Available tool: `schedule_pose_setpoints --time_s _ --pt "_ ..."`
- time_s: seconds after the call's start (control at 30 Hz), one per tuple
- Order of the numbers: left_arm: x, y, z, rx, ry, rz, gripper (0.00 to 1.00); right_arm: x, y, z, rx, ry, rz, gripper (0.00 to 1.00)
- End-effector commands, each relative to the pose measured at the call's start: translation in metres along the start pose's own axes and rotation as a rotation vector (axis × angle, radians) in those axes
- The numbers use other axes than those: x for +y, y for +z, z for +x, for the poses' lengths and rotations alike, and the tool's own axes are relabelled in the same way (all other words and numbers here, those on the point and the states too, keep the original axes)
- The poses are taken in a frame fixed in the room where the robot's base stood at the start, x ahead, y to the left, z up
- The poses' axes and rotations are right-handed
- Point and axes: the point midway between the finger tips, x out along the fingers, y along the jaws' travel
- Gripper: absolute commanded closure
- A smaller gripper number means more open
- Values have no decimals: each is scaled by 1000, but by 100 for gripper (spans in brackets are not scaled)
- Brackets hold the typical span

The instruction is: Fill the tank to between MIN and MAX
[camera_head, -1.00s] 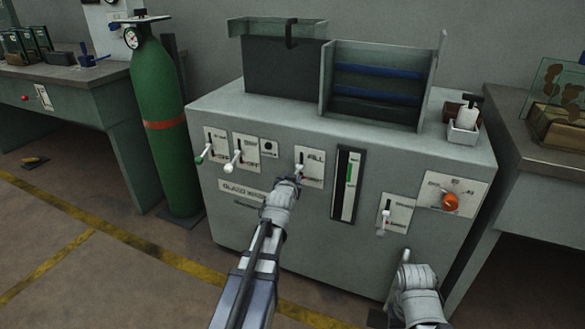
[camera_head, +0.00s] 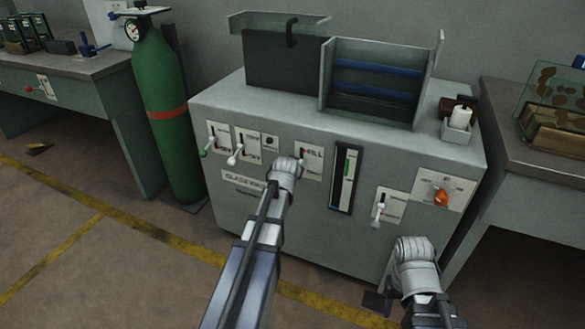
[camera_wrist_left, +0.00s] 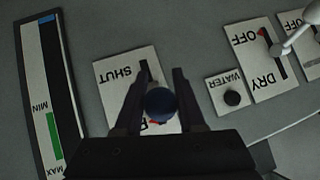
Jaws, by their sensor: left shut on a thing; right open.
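The glass washer (camera_head: 290,220) stands ahead, with the FILL valve plate (camera_head: 313,153) on its front. My left gripper (camera_wrist_left: 157,95) is shut on the dark blue knob of the fill lever (camera_wrist_left: 160,102); in the head view my left wrist hides the knob. SHUT is printed at one end of the plate; the other label is mostly covered. The level gauge (camera_head: 346,180) has a green MIN–MAX band (camera_wrist_left: 54,136). A short blue strip (camera_wrist_left: 46,18) shows at its bottom end, below MIN. My right gripper (camera_head: 413,252) is open and empty, low before the washer's right side.
Another lever (camera_head: 379,211) and an orange knob (camera_head: 441,197) are at right. A green gas cylinder (camera_head: 165,110) stands left, between bench and washer.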

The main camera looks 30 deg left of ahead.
Motion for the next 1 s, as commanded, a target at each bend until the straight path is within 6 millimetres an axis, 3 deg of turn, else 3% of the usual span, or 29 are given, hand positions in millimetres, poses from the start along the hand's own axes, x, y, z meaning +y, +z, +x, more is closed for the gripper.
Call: schedule_pose_setpoints --time_s 0.17,0.2,0.43,0.77,1.0 --pt "-1 -1 0 3 -2 1 100 0 0 0 0 0 0 50" --pt "-1 -1 0 3 -2 1 58 0 0 0 0 0 0 50" --pt "0 -1 0 3 -1 0 32 0 0 0 0 0 0 50" --pt "0 -1 -3 3 0 0 31 0 0 -2 0 0 0 50" --pt "-1 -2 -29 3 0 0 31 1 1 -19 0 -3 1 50"
